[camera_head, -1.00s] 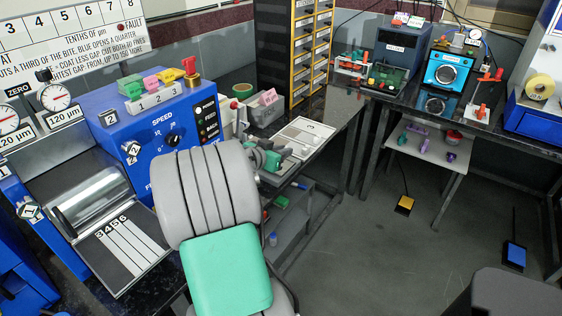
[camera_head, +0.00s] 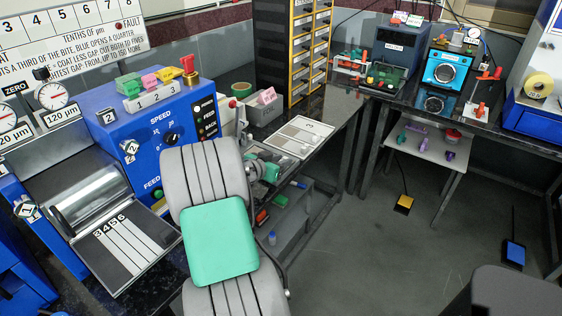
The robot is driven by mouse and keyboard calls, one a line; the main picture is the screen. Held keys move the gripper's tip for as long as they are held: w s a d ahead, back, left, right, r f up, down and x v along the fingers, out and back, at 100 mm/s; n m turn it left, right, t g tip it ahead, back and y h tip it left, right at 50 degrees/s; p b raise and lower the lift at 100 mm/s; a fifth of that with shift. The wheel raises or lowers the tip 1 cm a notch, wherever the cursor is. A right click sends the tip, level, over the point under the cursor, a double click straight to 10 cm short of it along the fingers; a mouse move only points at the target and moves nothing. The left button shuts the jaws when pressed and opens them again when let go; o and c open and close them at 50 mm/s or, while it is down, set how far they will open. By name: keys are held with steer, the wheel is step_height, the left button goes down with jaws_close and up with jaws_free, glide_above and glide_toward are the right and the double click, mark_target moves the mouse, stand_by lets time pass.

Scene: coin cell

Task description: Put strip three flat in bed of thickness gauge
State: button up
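Several narrow white strips lie side by side on the dark tray (camera_head: 160,233) in front of the steel roller at left. Their top labels read 3, 4, 5 and 6. Strip three (camera_head: 117,249) is the leftmost and lies flat on the tray. I cannot pick out the thickness gauge with certainty. My grey and teal arm covers the middle of the bench. A small teal and grey part shows behind my arm, probably my wrist. My gripper's fingers are hidden, so I cannot see whether they hold anything.
A blue machine (camera_head: 160,125) with a SPEED knob stands behind the tray. A pale marked board (camera_head: 312,127) lies on the bench right of my arm. A tape roll (camera_head: 241,89) sits behind. Another bench with instruments stands at the right, with open floor between.

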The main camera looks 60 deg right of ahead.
steer(key=shift+o, duration=0.9)
steer(key=shift+r+p, duration=0.3)
steer(key=v, duration=1.2)
steer(key=shift+f, duration=0.2)
